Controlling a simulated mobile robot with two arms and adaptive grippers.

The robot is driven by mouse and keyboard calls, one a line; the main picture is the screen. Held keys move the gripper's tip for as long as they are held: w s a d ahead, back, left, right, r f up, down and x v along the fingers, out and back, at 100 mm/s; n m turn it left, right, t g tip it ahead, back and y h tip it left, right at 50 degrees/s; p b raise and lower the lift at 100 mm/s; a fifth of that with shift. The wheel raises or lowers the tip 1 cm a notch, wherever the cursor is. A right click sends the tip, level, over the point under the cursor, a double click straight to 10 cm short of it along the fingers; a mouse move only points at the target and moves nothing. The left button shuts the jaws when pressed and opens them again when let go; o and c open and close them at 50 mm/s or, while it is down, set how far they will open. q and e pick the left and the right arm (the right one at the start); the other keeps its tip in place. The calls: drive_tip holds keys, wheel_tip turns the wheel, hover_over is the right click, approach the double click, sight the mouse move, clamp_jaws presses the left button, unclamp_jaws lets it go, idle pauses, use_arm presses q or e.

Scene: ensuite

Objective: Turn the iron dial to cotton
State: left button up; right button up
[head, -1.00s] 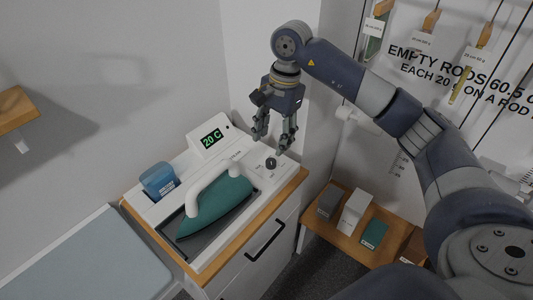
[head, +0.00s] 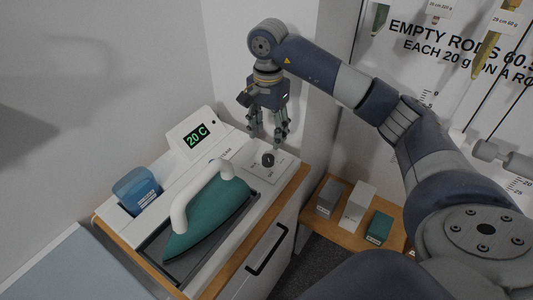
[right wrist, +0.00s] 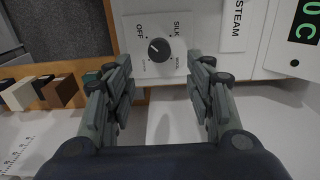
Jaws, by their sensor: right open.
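The dial (head: 268,159) is a small dark round knob on the white panel of the ironing station, behind the iron. In the right wrist view the dial (right wrist: 159,48) shows a white mark that appears to point up-left, towards the printed OFF. My right gripper (head: 267,138) is open and empty, pointing down just above the dial. Its two fingers (right wrist: 160,95) flank the dial's plate in the wrist view, apart from the knob. The teal iron (head: 208,219) with a white handle rests in its dark tray.
A low wooden shelf (head: 333,228) with several small blocks is to the right. A wall (head: 295,60) rises close behind the gripper.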

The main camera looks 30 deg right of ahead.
sight(268, 157)
wheel_tip(268, 157, down, 9)
drive_tip(key=shift+s+r+p, duration=0.1)
drive_tip(key=shift+r+p, duration=0.1)
drive_tip(key=shift+p, duration=0.7)
drive_tip(key=c, duration=1.1)
